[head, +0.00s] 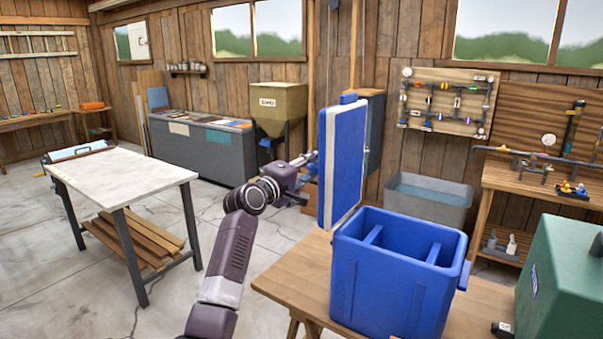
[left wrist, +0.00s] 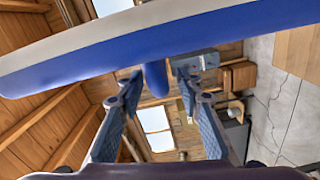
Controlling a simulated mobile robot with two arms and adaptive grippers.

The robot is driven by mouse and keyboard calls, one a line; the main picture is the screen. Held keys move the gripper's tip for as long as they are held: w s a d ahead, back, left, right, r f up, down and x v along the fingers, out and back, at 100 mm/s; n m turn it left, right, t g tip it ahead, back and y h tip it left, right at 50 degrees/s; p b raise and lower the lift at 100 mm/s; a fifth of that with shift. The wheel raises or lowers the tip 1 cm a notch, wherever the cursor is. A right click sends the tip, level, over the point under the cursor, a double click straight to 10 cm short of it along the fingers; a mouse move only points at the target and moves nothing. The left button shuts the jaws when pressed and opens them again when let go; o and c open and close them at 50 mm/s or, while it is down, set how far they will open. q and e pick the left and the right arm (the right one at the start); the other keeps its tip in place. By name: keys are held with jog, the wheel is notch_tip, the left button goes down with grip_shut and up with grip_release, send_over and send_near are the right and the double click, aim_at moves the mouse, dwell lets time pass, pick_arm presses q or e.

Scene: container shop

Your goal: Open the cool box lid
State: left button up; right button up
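The blue cool box (head: 390,285) stands on a wooden table, its inside showing with dividers in it. Its blue lid (head: 340,165) with a pale rim stands upright above the box's left side, lifted off the opening. A small blue tab sticks up at the lid's top edge. My left gripper (head: 308,160) is beside the lid's left face, its tips partly hidden by the lid. In the left wrist view the lid (left wrist: 160,45) crosses the top. The fingers (left wrist: 158,88) are spread, with a blue tab (left wrist: 155,78) between them and gaps on both sides. My right gripper is not in view.
A green case (head: 565,280) stands right of the cool box on the wooden table (head: 275,278). A white-topped table (head: 125,175) is at the left, with open floor between. A grey water tub (head: 430,200) and a workbench (head: 500,180) are behind.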

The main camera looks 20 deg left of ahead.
pick_arm(q)
jog(key=shift+s+a, duration=0.25)
jog(key=shift+s, duration=1.05)
jog(key=shift+s+a, duration=0.25)
jog(key=shift+s, duration=1.05)
